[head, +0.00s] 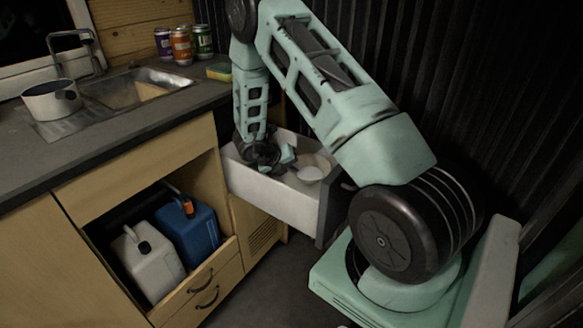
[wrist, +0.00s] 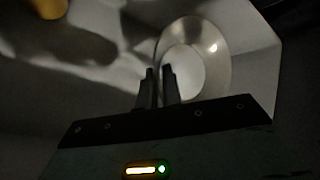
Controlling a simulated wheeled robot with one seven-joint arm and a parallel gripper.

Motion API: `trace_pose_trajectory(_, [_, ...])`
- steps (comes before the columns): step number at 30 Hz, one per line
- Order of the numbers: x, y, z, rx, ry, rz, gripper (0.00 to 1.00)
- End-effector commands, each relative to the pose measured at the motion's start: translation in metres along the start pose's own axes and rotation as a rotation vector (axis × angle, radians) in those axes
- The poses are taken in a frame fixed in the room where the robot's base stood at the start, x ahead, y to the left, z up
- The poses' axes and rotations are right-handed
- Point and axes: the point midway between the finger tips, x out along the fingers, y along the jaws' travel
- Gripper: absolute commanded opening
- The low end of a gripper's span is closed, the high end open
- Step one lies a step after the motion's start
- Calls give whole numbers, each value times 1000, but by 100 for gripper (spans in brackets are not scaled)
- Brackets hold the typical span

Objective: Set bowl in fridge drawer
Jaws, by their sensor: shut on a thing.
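The fridge drawer (head: 262,190) is pulled out from the counter, with white walls and an open top. A pale, shiny round bowl (head: 312,174) shows inside the drawer's outline, towards its right end. In the wrist view the bowl (wrist: 222,55) is tilted, with its round opening towards the camera. My gripper (head: 291,158) is low over the drawer, left of the bowl. In the wrist view my gripper's fingers (wrist: 159,78) are shut on the bowl's left rim. Whether the bowl touches the drawer floor is hard to tell.
A counter (head: 120,125) with a sink (head: 145,88), a pot (head: 50,100), several cans (head: 181,46) and a sponge (head: 219,72) stands left. Below are white (head: 147,265) and blue (head: 188,235) jugs. A dark ribbed wall (head: 470,90) is close on the right.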

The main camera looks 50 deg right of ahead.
Motion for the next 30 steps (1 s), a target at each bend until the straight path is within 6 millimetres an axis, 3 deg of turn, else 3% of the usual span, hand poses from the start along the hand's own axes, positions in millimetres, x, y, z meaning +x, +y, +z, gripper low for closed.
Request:
trace_pose_trajectory(2, [0, 0, 0, 0, -1, -1, 0])
trace_pose_trajectory(5, [0, 0, 0, 0, 0, 0, 29])
trace_pose_trajectory(14, [-1, -1, 0, 0, 0, 0, 29])
trace_pose_trajectory(20, [-13, -10, 8, 0, 0, 0, 29])
trace_pose_trajectory(30, [-86, -7, 6, 0, -3, 2, 29])
